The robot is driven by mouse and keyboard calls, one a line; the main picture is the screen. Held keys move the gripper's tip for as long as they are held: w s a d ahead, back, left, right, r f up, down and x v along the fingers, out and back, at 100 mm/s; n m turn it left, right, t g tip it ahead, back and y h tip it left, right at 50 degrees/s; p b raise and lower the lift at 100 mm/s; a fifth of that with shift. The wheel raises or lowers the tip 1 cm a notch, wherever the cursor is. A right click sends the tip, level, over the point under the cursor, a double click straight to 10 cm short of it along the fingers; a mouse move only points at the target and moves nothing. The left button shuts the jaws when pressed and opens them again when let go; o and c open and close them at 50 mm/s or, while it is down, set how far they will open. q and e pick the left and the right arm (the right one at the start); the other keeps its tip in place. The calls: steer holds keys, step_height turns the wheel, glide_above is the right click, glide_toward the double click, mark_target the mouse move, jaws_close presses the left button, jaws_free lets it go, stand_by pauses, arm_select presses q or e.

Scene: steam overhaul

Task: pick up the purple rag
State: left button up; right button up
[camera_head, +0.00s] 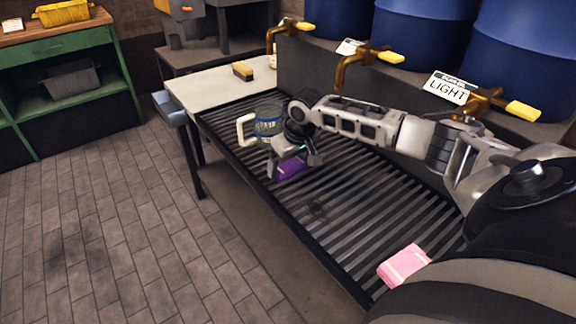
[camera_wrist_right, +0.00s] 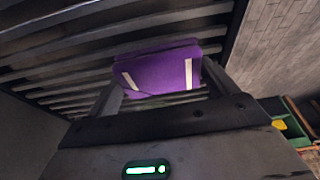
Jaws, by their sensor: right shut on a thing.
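The purple rag (camera_head: 291,167) is a folded purple pad below my right gripper (camera_head: 295,158), over the slatted metal rack. In the right wrist view the rag (camera_wrist_right: 162,72) sits between the two fingers of my right gripper (camera_wrist_right: 160,85), with a pale strip near each side. The right gripper is shut on it. The slats lie behind the rag in that view; I cannot tell how far the rag is from them. My left gripper is not in view.
A pink block (camera_head: 403,265) lies on the rack (camera_head: 350,205) at the front right. Brass taps (camera_head: 362,62) and blue barrels (camera_head: 420,35) line the back. A brush (camera_head: 243,71) lies on the pale counter (camera_head: 215,88).

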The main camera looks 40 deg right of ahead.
mark_target(289, 163)
steer(key=shift+r, duration=0.15)
steer(key=shift+r, duration=0.3)
step_height(289, 163, up, 2)
steer(key=shift+r, duration=0.1)
steer(key=s+a+r, duration=0.7)
steer(key=s+r, duration=0.3)
steer(key=s, duration=0.2)
steer(key=shift+p, duration=0.45)
steer(key=shift+o, duration=0.5)
steer(key=shift+s, duration=0.1)
